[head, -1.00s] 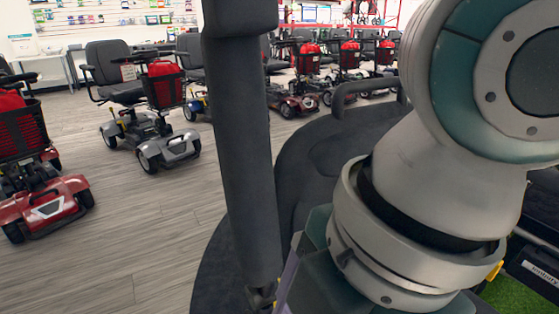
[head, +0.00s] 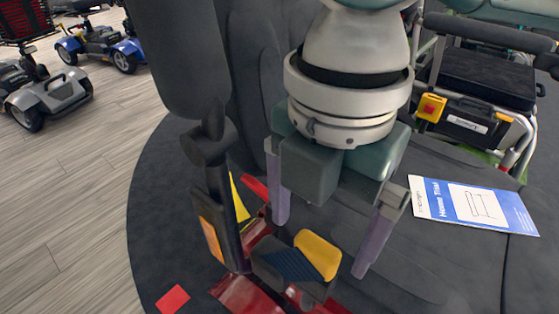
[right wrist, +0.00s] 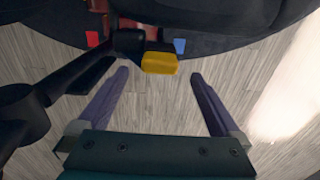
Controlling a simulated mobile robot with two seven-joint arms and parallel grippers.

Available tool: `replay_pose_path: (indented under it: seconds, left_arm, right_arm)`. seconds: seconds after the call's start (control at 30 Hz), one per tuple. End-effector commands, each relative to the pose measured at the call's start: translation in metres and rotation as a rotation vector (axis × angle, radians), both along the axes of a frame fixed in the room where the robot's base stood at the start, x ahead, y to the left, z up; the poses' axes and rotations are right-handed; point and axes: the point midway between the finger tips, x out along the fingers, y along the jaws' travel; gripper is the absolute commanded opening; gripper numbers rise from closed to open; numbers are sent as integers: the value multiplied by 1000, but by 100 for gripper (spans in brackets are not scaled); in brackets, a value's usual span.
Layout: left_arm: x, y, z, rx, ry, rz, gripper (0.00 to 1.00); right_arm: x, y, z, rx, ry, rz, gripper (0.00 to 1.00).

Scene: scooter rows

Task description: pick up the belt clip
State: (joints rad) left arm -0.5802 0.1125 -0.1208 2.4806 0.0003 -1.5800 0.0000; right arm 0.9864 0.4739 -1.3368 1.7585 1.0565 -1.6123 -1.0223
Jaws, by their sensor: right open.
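I cannot make out a belt clip for certain. The nearest small thing is a dark piece with a yellow end (head: 318,255), low in the head view; its yellow end (right wrist: 160,63) also shows in the right wrist view. My right gripper (head: 320,247) points down above it, open, with its two purple-grey fingers apart. The yellow end shows between the fingertips in the head view and just beyond them in the right wrist view. I see nothing held between the fingers. My left gripper is not in view.
A dark upright post (head: 180,60) stands left of my right gripper. A small red square (head: 172,298) lies on the dark platform (head: 160,200). A blue and white leaflet (head: 475,204) and a walker seat (head: 485,75) are at right. Scooters stand upper left on wood floor.

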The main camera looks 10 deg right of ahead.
Motion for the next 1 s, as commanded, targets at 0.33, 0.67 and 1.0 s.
replay_pose_path:
  seconds: [0.33, 0.67, 1.0]
  left_arm:
    - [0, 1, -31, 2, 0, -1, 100]
    - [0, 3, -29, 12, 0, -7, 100]
    - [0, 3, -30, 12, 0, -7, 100]
  right_arm:
    - [3, -4, -47, -1, -2, 1, 100]
    - [3, -4, -45, 0, -1, 1, 83]
    - [3, -4, -45, 0, -1, 0, 45]
